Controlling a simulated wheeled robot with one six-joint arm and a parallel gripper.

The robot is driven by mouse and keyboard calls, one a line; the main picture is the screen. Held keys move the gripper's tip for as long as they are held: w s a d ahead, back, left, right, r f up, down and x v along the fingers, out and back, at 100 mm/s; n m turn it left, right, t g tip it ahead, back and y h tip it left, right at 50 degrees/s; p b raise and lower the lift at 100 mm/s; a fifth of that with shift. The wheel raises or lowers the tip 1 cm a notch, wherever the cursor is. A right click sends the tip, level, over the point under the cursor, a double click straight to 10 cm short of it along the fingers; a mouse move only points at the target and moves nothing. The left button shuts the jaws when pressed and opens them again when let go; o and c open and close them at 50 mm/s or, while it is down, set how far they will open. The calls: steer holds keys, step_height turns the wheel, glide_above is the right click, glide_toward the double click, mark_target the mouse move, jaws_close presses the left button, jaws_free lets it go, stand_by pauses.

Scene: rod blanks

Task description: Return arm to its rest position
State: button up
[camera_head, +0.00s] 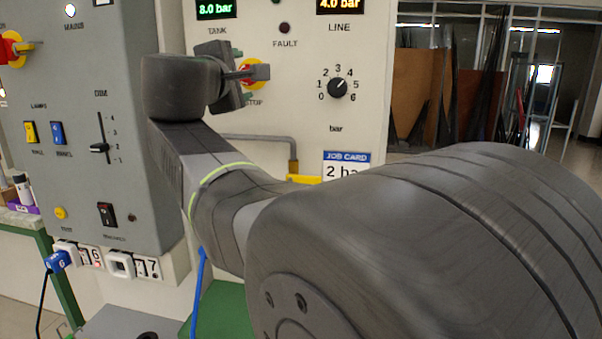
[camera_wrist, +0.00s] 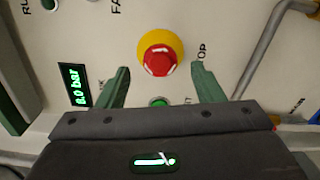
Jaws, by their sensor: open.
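My arm (camera_head: 215,190) reaches across the head view from the lower right toward the pale control panel. My gripper (camera_head: 258,72) is in front of the panel's red stop button, hiding much of it in the head view. In the wrist view my gripper (camera_wrist: 160,73) is open, with its two green fingers apart and nothing between them. The red button (camera_wrist: 160,62) on its yellow collar shows just beyond the fingertips. I cannot tell the exact gap to the panel.
The pale panel (camera_head: 362,120) carries a dial (camera_head: 338,88), a job card (camera_head: 346,165) and a pipe (camera_head: 265,138). A grey switch box (camera_head: 80,190) stands close at the left of my arm. A blue cable (camera_head: 199,290) hangs below my arm.

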steer(key=shift+w+d, duration=0.2)
steer(key=shift+w, duration=0.8)
steer(key=shift+w+d, duration=0.2)
steer(key=shift+w, duration=0.75)
steer(key=s+a, duration=0.3)
steer(key=s, duration=1.1)
steer(key=w+d+n+p, duration=0.2)
steer(key=w+n+p, duration=0.6)
steer(key=w+p, duration=0.2)
steer(key=shift+w+d+p, duration=0.25)
steer(key=shift+w+p, duration=0.15)
steer(key=shift+w, duration=0.55)
steer(key=shift+r, duration=0.1)
steer(key=shift+d, duration=0.1)
